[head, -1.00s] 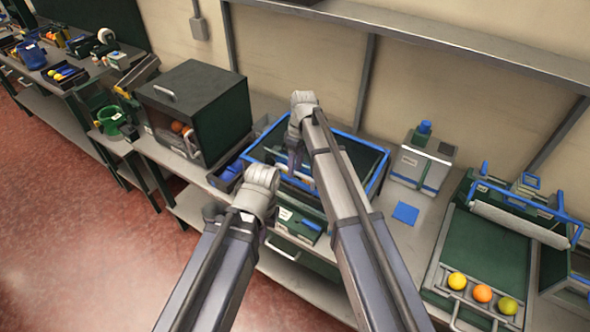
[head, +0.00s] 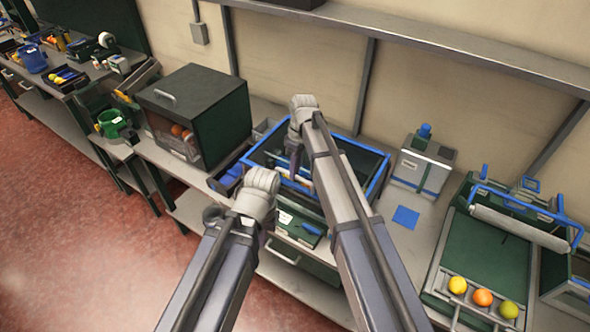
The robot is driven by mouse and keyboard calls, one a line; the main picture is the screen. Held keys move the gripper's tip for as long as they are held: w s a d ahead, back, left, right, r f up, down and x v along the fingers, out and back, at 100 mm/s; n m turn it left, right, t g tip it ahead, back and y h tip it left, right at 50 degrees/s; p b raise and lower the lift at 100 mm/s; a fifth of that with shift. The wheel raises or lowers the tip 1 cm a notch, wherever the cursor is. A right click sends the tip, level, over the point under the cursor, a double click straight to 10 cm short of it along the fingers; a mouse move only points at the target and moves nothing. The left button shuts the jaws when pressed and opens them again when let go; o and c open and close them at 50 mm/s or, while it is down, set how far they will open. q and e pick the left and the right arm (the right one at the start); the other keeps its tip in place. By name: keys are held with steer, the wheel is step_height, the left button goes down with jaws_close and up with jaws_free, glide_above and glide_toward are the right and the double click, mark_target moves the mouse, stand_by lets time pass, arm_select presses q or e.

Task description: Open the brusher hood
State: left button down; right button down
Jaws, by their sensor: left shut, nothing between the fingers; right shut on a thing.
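A box with a blue-rimmed, see-through top (head: 377,180), which looks like the brusher with its hood, stands at the middle of the bench. My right gripper (head: 294,168) points down over its front left part. It is shut on what looks like a pale bar at the hood's front, though my arm hides much of the contact. My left gripper (head: 265,236) is lower, in front of the box near its front edge. It is shut and empty, and its fingers are mostly hidden by its own wrist.
A dark green cabinet (head: 203,93) with oranges behind its clear front stands to the left. A grey dispenser (head: 421,166) and a blue square (head: 405,217) are to the right. A roller (head: 519,228) and a tray with three fruits (head: 483,298) lie farther right.

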steer(key=shift+r, duration=0.1)
stand_by(0.7)
steer(key=w+d+r+g+y+p, duration=0.1)
steer(key=w+d+r+p, duration=0.2)
steer(key=r+p, duration=0.4)
steer(key=w+d+r+g+p, duration=0.1)
steer(key=w+d+r+p, duration=0.2)
steer(key=w+r+p, duration=0.2)
steer(key=shift+r+y+p, duration=0.4)
steer(key=shift+r+p, duration=1)
steer(key=shift+r, duration=0.9)
steer(key=c, duration=1.3)
jaws_free()
steer(key=o, duration=0.4)
steer(key=shift+w+d+f, duration=0.15)
steer(key=shift+w+f, duration=0.1)
steer(key=shift+o, duration=0.3)
steer(key=shift+s+r, duration=0.1)
steer(key=shift+s, duration=0.05)
steer(key=shift+a, duration=0.2)
